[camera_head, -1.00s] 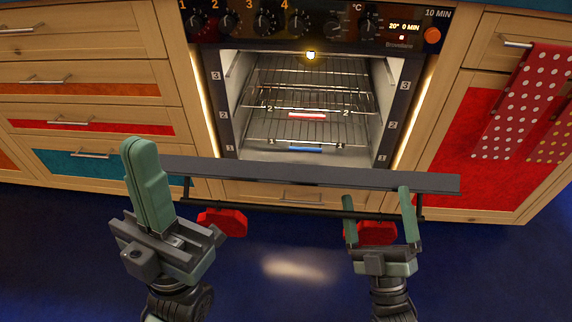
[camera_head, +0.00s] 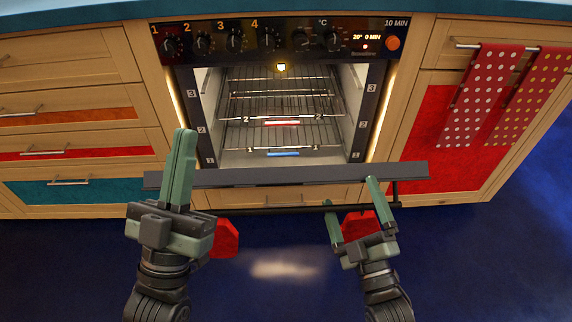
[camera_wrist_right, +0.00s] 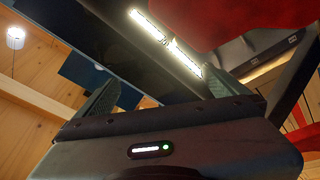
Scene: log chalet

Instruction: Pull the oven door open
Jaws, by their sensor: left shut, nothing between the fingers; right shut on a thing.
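The oven (camera_head: 281,152) is in the middle of the head view, with its lit cavity exposed. Its door (camera_head: 290,176) is swung down and out, seen nearly along its dark top edge. The black door handle (camera_head: 300,208) runs along the near side of the door. My right gripper (camera_head: 352,193) is shut on the handle near its right end, with fingers either side of it. In the right wrist view its fingers (camera_wrist_right: 160,95) show against the dark door. My left gripper (camera_head: 184,132) is shut and empty, pointing up in front of the door's left part.
Wooden drawers (camera_head: 75,145) stand left of the oven. A red cupboard front (camera_head: 430,140) is on the right, with dotted towels (camera_head: 485,100) hanging from a rail. Wire racks (camera_head: 280,95) are inside the oven. The blue floor (camera_head: 480,260) is clear at the right.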

